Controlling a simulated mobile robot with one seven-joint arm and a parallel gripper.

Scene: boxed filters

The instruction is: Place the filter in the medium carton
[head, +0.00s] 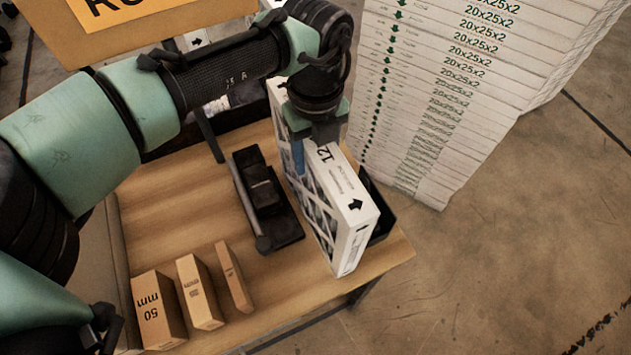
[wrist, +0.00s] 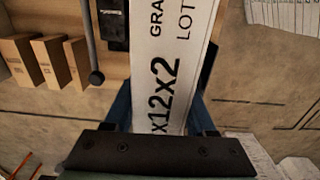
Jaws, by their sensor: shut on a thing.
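The filter (head: 335,205) is a white framed panel standing on edge near the table's right side, with "12" and a black arrow on its narrow face. My gripper (head: 312,158) is shut on its upper edge from above. In the wrist view the filter (wrist: 180,60) runs between the fingers, its print reading "x12x2". I cannot tell whether its bottom touches anything. Three brown cartons stand at the table's front left: a wide one marked "50 mm" (head: 157,308), the medium carton (head: 199,291) in the middle, and a thin one (head: 233,276). The cartons' openings are not clear.
A black device with a bar (head: 266,200) lies on the wooden table (head: 170,215) between the filter and the cartons. A black bin (head: 378,208) is partly hidden behind the filter. Tall stacks of white boxes (head: 425,100) stand beyond the table's right edge.

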